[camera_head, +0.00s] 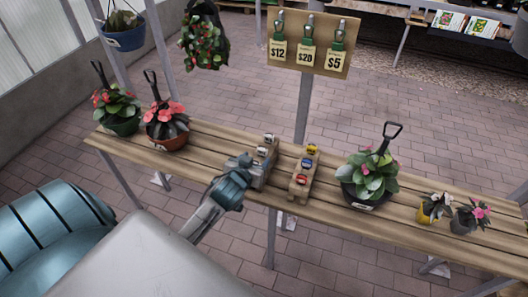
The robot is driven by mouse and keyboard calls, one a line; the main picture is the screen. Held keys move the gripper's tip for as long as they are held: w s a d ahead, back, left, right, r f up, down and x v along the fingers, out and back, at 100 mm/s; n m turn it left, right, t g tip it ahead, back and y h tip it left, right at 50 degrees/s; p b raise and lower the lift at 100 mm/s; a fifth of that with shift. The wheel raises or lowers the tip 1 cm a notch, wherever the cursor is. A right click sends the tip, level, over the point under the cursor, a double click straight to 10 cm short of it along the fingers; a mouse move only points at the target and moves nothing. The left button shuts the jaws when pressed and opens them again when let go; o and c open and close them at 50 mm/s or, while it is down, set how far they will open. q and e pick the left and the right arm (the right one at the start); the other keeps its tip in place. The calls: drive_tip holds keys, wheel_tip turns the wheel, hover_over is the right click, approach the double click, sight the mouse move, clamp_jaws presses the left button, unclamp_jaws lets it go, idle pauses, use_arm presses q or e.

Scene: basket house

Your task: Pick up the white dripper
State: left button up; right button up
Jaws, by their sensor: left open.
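Two small wooden racks stand on the slatted bench. The left rack (271,148) carries small whitish pieces that look like drippers; one white dripper (268,138) is at its far end and another (262,151) sits just nearer. My left gripper (254,170) is open at the near end of this rack and hides part of it. I cannot tell whether it touches anything there. The right rack (304,172) holds a yellow dripper (311,149), a blue one (306,163) and a red one (301,178). My right gripper is not in view.
The wooden bench (215,142) also bears potted plants: a green pot (123,126) and a brown pot (168,138) at left, a large dark pot (367,190) right of the racks, and small pots farther right. A post with a price board (309,44) rises behind the racks.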

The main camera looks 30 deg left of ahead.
sight(262, 152)
use_arm(q)
drive_tip(key=shift+p+x, duration=0.7)
drive_tip(key=shift+x, duration=2)
drive_tip(key=shift+r, duration=0.1)
drive_tip(key=c, duration=0.9)
